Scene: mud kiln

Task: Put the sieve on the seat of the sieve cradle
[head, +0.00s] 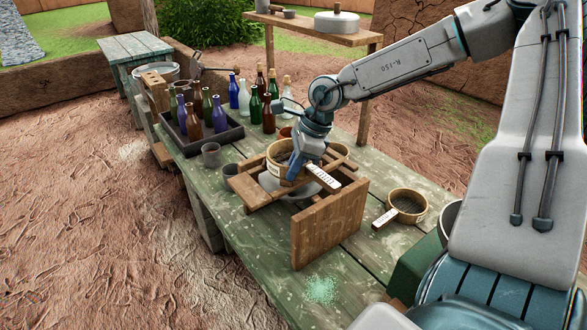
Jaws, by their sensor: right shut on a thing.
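My right gripper (298,172) reaches down from the upper right and is shut on a sieve (268,178). The sieve has a round pale wooden rim, and a handle with a white label (322,180) shows on its right. It is at the sieve cradle (330,222), a wooden frame with an upright front board and rails to the left. My gripper hides part of the sieve, so I cannot tell whether it rests on the seat or hangs just above it. A pale bowl (306,192) shows partly under it. My left gripper is not in view.
Another labelled sieve (407,206) lies on the green table (265,243) right of the cradle. Green powder (321,290) lies at the front. A raised shelf (310,30) stands behind.

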